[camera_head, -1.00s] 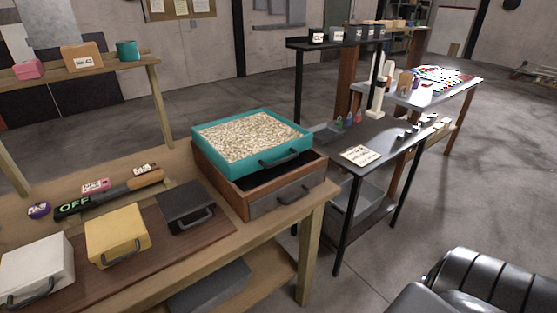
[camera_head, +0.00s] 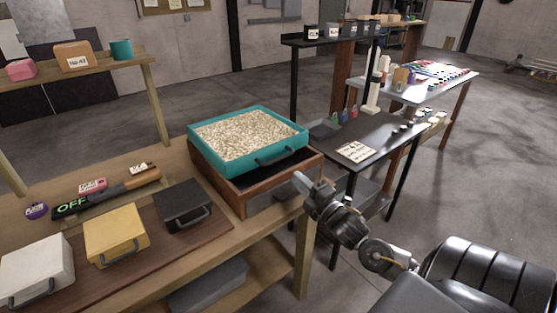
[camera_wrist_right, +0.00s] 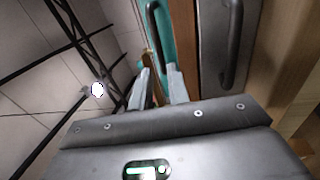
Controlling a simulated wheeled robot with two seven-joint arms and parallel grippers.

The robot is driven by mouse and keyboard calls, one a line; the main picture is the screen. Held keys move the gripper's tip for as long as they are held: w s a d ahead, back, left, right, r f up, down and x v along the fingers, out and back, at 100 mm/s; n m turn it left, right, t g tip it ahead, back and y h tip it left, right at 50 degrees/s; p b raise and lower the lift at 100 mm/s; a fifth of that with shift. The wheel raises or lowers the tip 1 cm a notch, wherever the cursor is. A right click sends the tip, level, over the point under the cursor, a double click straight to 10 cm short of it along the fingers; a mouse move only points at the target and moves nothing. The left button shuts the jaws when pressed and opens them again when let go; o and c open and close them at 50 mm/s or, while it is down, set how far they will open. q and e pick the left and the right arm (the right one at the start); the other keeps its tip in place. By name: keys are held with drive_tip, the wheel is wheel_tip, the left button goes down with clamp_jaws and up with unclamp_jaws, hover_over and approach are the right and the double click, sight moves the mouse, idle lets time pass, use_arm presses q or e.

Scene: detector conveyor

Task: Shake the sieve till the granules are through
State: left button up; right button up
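The sieve (camera_head: 285,160) is a teal square tray with a dark handle (camera_head: 275,157) on its front side. Beige granules (camera_head: 240,136) cover its inside. It rests slightly tilted on a wooden box (camera_head: 230,183) with a grey drawer front. My right gripper (camera_head: 312,183) is open and empty, in front of the box and below the sieve handle, apart from both. In the right wrist view the spread fingers (camera_wrist_right: 160,88) point toward the teal sieve side (camera_wrist_right: 165,45) and its handle (camera_wrist_right: 152,25). My left gripper is not in view.
The drawer handle (camera_wrist_right: 231,45) is close beside my right gripper. White, yellow (camera_head: 116,233) and black (camera_head: 183,204) lidded boxes stand left on the workbench. A dark side table (camera_head: 385,140) with a label card stands to the right.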

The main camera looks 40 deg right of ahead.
sight(278, 158)
drive_tip(key=w, duration=0.3)
drive_tip(key=w+r+p, duration=0.1)
drive_tip(key=w, duration=0.2)
drive_tip(key=w+r+p, duration=0.1)
drive_tip(key=w, duration=0.2)
drive_tip(key=shift+w+d, duration=0.1)
drive_tip(key=shift+w, duration=0.1)
drive_tip(key=shift+w+r, duration=0.1)
drive_tip(key=shift+w, duration=0.55)
drive_tip(key=shift+c, duration=0.5)
clamp_jaws()
